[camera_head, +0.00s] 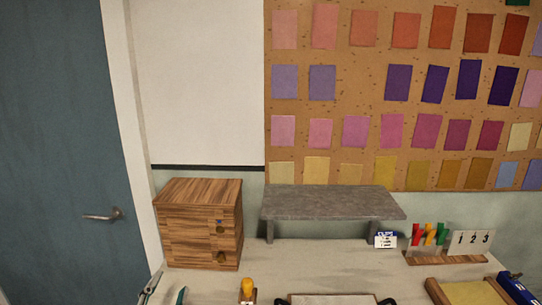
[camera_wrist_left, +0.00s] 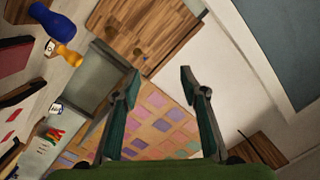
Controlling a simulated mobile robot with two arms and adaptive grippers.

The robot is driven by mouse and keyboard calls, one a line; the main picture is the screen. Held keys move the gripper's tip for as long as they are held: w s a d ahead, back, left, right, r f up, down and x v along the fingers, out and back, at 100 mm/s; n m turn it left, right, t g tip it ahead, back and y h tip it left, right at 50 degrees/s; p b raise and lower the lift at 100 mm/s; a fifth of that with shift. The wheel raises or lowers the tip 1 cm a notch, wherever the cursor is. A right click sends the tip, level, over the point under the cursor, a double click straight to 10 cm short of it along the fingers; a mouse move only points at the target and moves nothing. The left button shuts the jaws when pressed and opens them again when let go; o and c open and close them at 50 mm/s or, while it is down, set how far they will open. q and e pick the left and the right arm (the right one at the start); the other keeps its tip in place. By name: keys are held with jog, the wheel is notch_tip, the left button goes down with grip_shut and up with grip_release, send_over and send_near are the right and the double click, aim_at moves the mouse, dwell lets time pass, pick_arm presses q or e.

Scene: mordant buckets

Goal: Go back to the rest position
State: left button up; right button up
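My left gripper (camera_head: 169,283) shows only as two fingertips at the bottom left of the head view, in front of the wooden drawer box (camera_head: 198,225). In the left wrist view my left gripper (camera_wrist_left: 159,80) has its two green-and-dark fingers wide apart. Nothing is between the fingers; the wall and its colour board show behind them. The gripper touches nothing that I can see. My right gripper is in neither view.
A grey raised shelf (camera_head: 330,203) stands at the table's back. A yellow-orange piece (camera_head: 247,285) and a dark-handled tray (camera_head: 335,299) are at the front. Coloured clips (camera_head: 430,235), a number sign (camera_head: 472,242) and a wooden frame (camera_head: 437,292) are at right. A blue door (camera_head: 60,150) is at left.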

pick_arm(q)
jog(key=s+a+f+n+g, duration=0.1)
jog(key=s+f+n+g, duration=0.1)
jog(key=s+f+g, duration=0.35)
jog(key=s+a+f+n+g, duration=0.1)
jog(key=s+f+n+g, duration=0.15)
jog(key=s+f, duration=0.55)
jog(key=s+d+f+n+g+h, duration=0.1)
jog(key=s+d+f+g, duration=0.15)
jog(key=s+f, duration=0.35)
jog(key=s+d+f+n+g, duration=0.1)
jog(key=s+f+g, duration=0.35)
jog(key=s, duration=0.35)
jog(key=s+f+x, duration=0.1)
jog(key=s+x, duration=0.2)
jog(key=x, duration=1)
jog(key=s+x, duration=0.3)
jog(key=x, duration=1)
jog(key=s+a+f+g+b, duration=0.1)
jog(key=s+a+f, duration=0.2)
jog(key=s+f, duration=1.4)
jog(key=shift+s+m+g, duration=0.3)
jog(key=shift+s+m, duration=0.15)
jog(key=shift+s, duration=0.05)
